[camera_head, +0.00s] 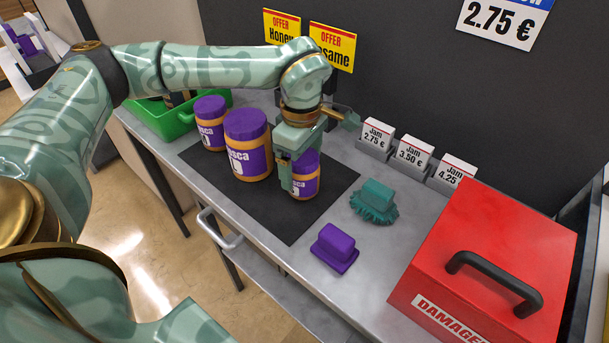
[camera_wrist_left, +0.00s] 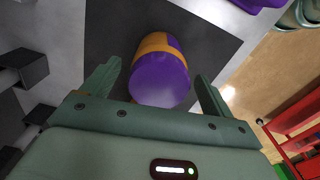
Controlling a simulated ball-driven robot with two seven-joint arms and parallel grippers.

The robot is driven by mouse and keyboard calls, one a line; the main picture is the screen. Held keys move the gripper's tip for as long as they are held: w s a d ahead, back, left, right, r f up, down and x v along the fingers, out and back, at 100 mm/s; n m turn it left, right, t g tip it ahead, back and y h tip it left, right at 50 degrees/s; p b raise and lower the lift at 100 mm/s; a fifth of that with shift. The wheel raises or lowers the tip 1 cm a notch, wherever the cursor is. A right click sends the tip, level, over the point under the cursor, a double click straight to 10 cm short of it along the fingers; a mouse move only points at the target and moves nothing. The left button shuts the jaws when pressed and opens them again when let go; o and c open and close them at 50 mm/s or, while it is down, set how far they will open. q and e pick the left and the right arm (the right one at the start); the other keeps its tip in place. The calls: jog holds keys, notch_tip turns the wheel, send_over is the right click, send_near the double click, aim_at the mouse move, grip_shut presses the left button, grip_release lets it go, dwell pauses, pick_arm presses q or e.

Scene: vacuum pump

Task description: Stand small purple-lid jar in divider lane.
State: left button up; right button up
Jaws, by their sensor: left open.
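A small purple-lid jar (camera_head: 308,183) with an orange body and purple label stands at the right part of a black mat (camera_head: 262,207). My left gripper (camera_head: 297,180) is over it, pointing down and open. In the left wrist view, the jar's purple lid (camera_wrist_left: 160,80) lies between the two spread fingers of my left gripper (camera_wrist_left: 158,76), with a gap visible on each side. The gripper hides part of the jar in the head view. Another small purple-lid jar (camera_head: 211,126) and a larger one (camera_head: 248,150) stand to the left on the mat. I cannot make out a divider lane.
A green crate (camera_head: 172,123) stands at the table's left end. Jam price holders (camera_head: 410,154) line the back. A red DAMAGED box (camera_head: 497,250) fills the right end.

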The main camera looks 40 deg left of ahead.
pick_arm(q)
notch_tip(320, 180, down, 4)
jog(key=shift+w+d+r+b, duration=0.1)
jog(key=shift+w+d+b, duration=0.05)
jog(key=shift+b, duration=0.4)
jog(key=shift+r, duration=0.15)
jog(key=shift+c, duration=0.4)
jog(key=c, duration=1.3)
jog(key=shift+r, duration=0.1)
